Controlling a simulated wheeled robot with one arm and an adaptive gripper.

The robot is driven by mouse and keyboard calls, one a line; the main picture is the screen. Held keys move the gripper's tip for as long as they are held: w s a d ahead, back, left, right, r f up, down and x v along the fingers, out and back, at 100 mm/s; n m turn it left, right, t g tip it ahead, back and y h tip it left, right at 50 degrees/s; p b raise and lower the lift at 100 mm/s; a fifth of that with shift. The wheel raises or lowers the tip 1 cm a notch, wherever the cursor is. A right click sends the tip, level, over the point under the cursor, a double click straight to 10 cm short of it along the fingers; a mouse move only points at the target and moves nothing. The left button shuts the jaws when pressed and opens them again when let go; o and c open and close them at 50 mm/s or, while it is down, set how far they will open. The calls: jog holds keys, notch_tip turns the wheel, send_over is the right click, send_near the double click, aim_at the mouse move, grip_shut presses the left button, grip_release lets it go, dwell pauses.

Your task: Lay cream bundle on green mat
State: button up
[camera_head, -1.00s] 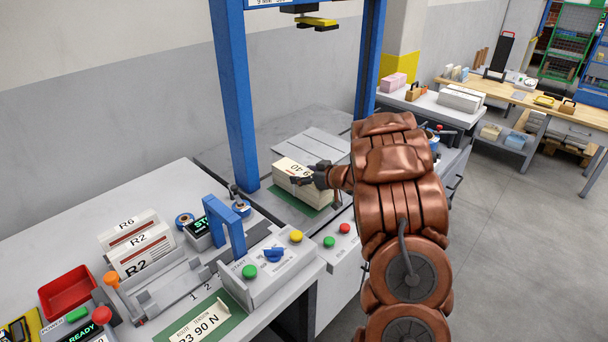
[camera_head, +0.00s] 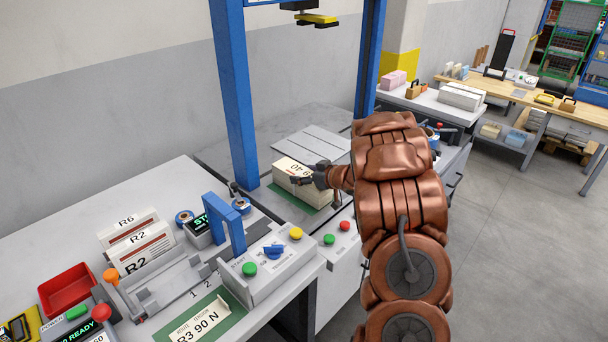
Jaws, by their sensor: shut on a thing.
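My copper-coloured arm hides part of the bench to the right.
The blue frame (camera_head: 233,95) stands close to the left of the bundle. A control box (camera_head: 265,268) with coloured buttons, a card rack (camera_head: 140,245) and a red tray (camera_head: 66,289) are on the near bench. Another green mat (camera_head: 228,323) holds a printed card. Floor at right is clear.

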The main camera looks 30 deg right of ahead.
jog(key=o, duration=1.9)
jog(key=shift+f, duration=0.1)
jog(key=v, duration=1.2)
